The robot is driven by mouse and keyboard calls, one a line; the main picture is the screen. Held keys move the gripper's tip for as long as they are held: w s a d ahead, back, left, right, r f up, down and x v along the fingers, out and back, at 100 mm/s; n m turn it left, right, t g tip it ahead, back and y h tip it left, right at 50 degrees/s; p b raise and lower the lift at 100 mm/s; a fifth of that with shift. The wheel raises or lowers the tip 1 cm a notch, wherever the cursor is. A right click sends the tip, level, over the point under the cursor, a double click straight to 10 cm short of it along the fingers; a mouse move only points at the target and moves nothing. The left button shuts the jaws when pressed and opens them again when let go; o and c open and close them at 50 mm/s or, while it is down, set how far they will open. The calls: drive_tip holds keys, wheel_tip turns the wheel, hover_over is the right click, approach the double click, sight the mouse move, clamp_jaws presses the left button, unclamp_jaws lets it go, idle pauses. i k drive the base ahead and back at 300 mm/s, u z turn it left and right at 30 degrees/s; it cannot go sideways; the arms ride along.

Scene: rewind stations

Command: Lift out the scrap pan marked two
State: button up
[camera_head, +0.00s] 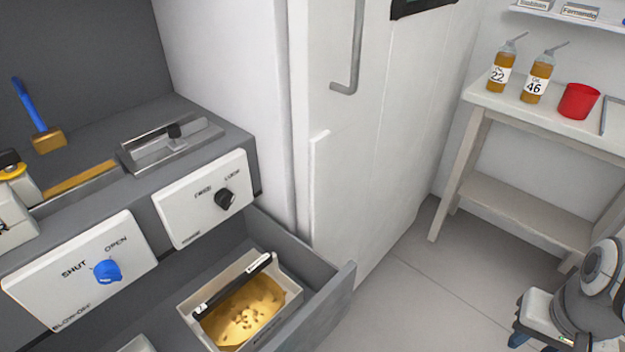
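A scrap pan (243,312) sits inside the pulled-out grey drawer (335,297) at the lower middle. It is a pale rectangular pan with a black handle bar across its top and golden, lumpy scrap inside. A small white label on the bar carries a mark too small to read for sure. Part of a second pale pan (137,345) shows at the bottom edge, mostly cut off. Links of my arm show at the lower right, well apart from the drawer. I cannot make out my gripper's fingers there.
Above the drawer are a panel with a blue knob (107,271) and one with a black knob (225,198). A white cabinet (365,150) stands beside the drawer. A table (545,116) holds two bottles and a red cup (577,101). The floor (420,295) between is clear.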

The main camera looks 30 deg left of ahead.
sight(237, 310)
drive_tip(key=u, duration=1.3)
drive_tip(key=k, duration=0.45)
drive_tip(key=u, duration=0.8)
drive_tip(key=i, duration=0.75)
drive_tip(key=u, duration=0.5)
